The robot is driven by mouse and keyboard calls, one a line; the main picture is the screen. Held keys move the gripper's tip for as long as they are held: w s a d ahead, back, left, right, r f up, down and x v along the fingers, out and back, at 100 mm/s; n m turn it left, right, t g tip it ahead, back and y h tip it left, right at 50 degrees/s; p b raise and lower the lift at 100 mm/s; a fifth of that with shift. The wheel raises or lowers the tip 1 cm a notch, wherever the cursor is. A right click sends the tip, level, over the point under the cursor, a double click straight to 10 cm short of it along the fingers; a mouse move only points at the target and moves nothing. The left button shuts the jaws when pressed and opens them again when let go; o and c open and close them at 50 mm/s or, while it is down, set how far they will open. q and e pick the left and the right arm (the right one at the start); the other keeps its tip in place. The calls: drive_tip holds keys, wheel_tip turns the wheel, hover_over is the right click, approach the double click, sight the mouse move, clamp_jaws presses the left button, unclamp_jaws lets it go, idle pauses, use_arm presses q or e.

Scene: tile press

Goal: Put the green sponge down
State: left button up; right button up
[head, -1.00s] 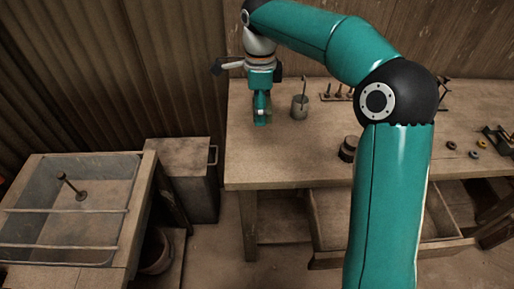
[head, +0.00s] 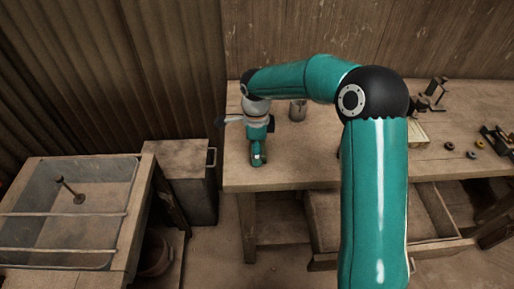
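My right gripper (head: 257,161) is over the left end of the workbench (head: 290,177), close to its front left corner and pointing down. It is small in the head view and seen from above and behind. A teal-green patch shows at its tip, but I cannot tell whether this is the green sponge or part of the gripper. I cannot make out whether the fingers are open or shut, or whether the tip touches the bench top. My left gripper is not in view.
A metal cup (head: 298,110) stands on the bench just beyond my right gripper. A sink (head: 100,211) is at the left, with a cabinet (head: 181,160) between it and the bench. An open drawer (head: 435,212) juts out below the bench. Small rings (head: 472,155) lie at the right.

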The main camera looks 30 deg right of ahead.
drive_tip(key=shift+f, duration=0.1)
drive_tip(key=o, duration=1.2)
wheel_tip(320, 180, up, 12)
drive_tip(key=shift+r, duration=0.2)
